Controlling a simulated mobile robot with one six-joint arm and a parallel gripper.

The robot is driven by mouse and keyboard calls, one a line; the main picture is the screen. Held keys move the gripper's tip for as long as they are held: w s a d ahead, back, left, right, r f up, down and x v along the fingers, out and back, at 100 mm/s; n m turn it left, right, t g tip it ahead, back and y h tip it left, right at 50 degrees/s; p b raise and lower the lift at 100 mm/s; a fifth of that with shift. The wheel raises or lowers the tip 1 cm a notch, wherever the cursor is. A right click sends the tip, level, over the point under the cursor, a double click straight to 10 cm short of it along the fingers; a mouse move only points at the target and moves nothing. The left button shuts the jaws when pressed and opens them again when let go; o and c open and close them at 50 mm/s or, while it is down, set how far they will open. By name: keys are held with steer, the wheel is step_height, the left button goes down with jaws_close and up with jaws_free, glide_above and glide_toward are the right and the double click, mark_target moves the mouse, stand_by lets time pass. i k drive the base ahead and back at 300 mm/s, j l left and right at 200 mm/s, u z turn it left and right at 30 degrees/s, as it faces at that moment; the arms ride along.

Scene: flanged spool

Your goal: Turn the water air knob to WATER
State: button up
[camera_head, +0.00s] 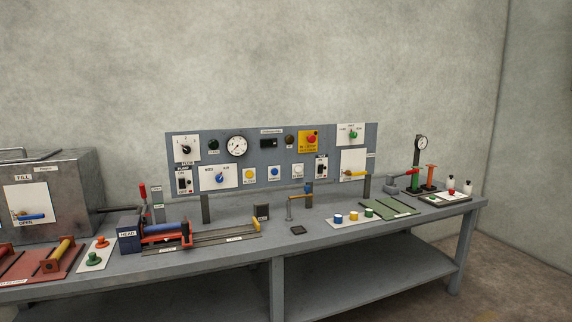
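A grey control panel (268,185) stands upright at the back of the bench. A blue knob (219,178) sits on a white plate at its lower left, with small labels above it that I cannot read surely. A green knob (353,135) sits on another white plate at the top right, also with labels too small to read. I cannot tell surely which of the two is the water air knob, nor which label either points to. My gripper is not in view.
The panel also carries a round gauge (236,146), a red knob on a yellow plate (311,139) and a yellow-handled lever (355,173). On the grey bench (300,255) stand a blue-ended clamp device (130,236), a small post (289,208) and coloured caps (353,216).

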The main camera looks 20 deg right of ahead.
mark_target(219, 178)
steer(key=i+j+z, duration=0.15)
steer(key=i, duration=0.55)
steer(key=i+j+z, duration=0.15)
steer(key=i+j, duration=0.3)
steer(key=i, duration=0.2)
steer(key=i+j+z, duration=0.15)
steer(key=i+j, duration=0.3)
steer(key=i, duration=0.2)
steer(key=i+j+z, duration=0.15)
steer(key=i+j, duration=0.3)
steer(key=i, duration=0.2)
